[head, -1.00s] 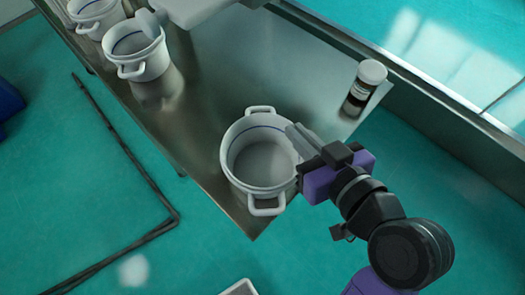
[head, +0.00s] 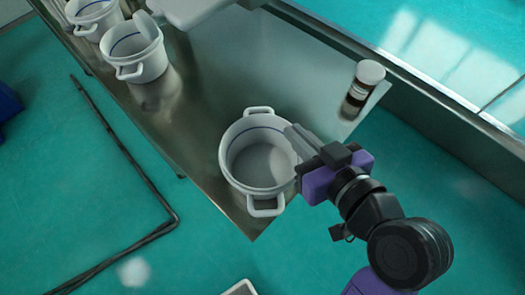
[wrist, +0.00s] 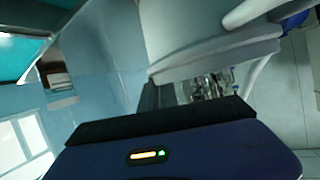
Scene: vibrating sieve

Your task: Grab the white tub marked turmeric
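A white two-handled tub (head: 232,172) with a blue line inside stands upright at the near end of the metal bench and looks empty. No turmeric marking is readable on it. My gripper (head: 292,135) is at this tub's right rim, with its grey fingers overlapping the rim in the head view. I cannot tell whether the fingers are closed on the rim or only beside it. In the wrist view a large pale curved wall, likely the tub (wrist: 200,30), fills the top close beyond the dark gripper parts. Finger spacing is not clear there.
Two similar white tubs, one nearer (head: 138,65) and one farther (head: 90,12), stand at the bench's far left. A brown jar with a white lid (head: 368,75) stands at the right edge. The middle of the metal bench (head: 235,65) is clear. Black piping (head: 130,160) runs along the floor.

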